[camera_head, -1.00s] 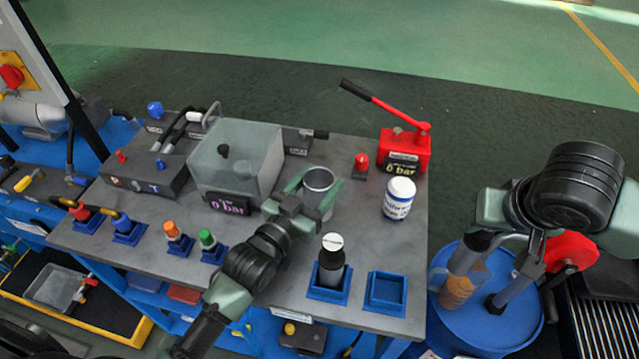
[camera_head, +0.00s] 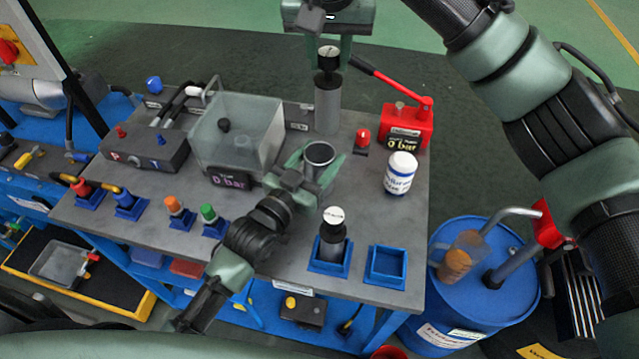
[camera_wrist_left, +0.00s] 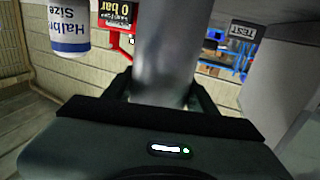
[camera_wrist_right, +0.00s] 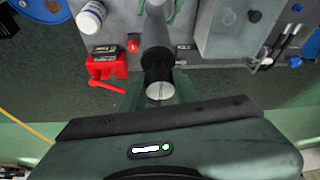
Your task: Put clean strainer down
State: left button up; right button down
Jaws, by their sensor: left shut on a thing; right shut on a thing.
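My right gripper (camera_head: 330,62) is shut on the black cap of a grey cylinder, which looks like the strainer (camera_head: 327,108). It hangs upright at the table's back edge, behind the left gripper; the strainer also shows in the right wrist view (camera_wrist_right: 156,32). My left gripper (camera_head: 318,172) is shut around an open-topped grey metal cup (camera_head: 319,153), seen as a cylinder in the left wrist view (camera_wrist_left: 165,50). Another black-capped cylinder (camera_head: 333,240) stands in a blue square holder at the table front. The blue holder (camera_head: 387,266) to its right is empty.
A clear tank (camera_head: 237,135) stands left of the cup. A white bottle (camera_head: 400,175) and a red hand pump (camera_head: 405,125) stand on the right. Coloured plugs line the front left. A blue drum (camera_head: 480,290) stands beside the table (camera_head: 290,262).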

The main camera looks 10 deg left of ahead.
aim_at(319, 111)
jog(key=shift+s+a, duration=0.2)
jog(key=shift+a, duration=0.35)
notch_tip(319, 111, down, 18)
jog(key=shift+r, duration=0.2)
jog(key=shift+f, duration=0.15)
jog(key=c, duration=1.1)
grip_release()
jog(key=shift+o, duration=0.2)
jog(key=v, duration=1.2)
